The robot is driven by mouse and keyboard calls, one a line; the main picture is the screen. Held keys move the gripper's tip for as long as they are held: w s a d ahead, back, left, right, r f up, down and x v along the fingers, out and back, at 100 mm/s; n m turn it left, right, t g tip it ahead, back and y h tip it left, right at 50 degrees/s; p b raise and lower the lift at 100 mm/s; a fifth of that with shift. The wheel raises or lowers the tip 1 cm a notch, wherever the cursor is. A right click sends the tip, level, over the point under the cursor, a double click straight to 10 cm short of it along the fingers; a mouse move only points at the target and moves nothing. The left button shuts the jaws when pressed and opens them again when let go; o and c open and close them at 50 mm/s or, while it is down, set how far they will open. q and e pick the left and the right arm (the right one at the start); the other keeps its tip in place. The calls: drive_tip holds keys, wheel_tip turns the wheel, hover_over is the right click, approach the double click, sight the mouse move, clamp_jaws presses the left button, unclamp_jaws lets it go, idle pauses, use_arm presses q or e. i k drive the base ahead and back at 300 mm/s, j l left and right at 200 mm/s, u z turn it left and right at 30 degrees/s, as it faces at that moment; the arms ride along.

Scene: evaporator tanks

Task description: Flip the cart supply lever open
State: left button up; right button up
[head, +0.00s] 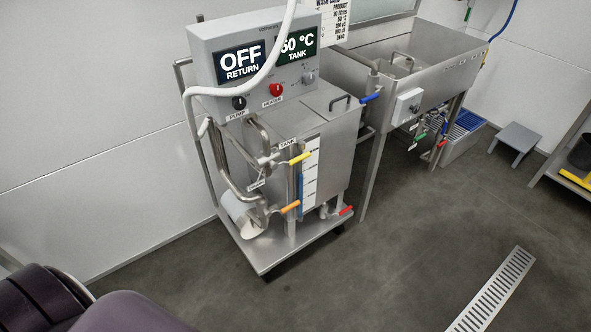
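The steel cart (330,140) stands by the wall left of centre, with a grey control box (215,50) on top reading "OFF RETURN" and "50 °C TANK". Its lever handles are yellow (300,158) by a "TANK" label, orange (290,207) low at the front, and red (346,210) near the base. A blue lever (371,97) sits at the cart's upper right, by the sink's pipe. I cannot read a supply label on any lever, so I cannot tell which one is the supply lever. Neither gripper is in view.
A steel sink unit (440,55) adjoins the cart on the right, with small coloured valves below. A grey step stool (515,140), a shelf with a yellow item (575,180) and a floor drain grate (495,290) lie to the right. The floor in front is clear. A white hose (265,72) crosses the control box.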

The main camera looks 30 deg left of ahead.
sight(268, 213)
drive_tip(key=u, duration=0.9)
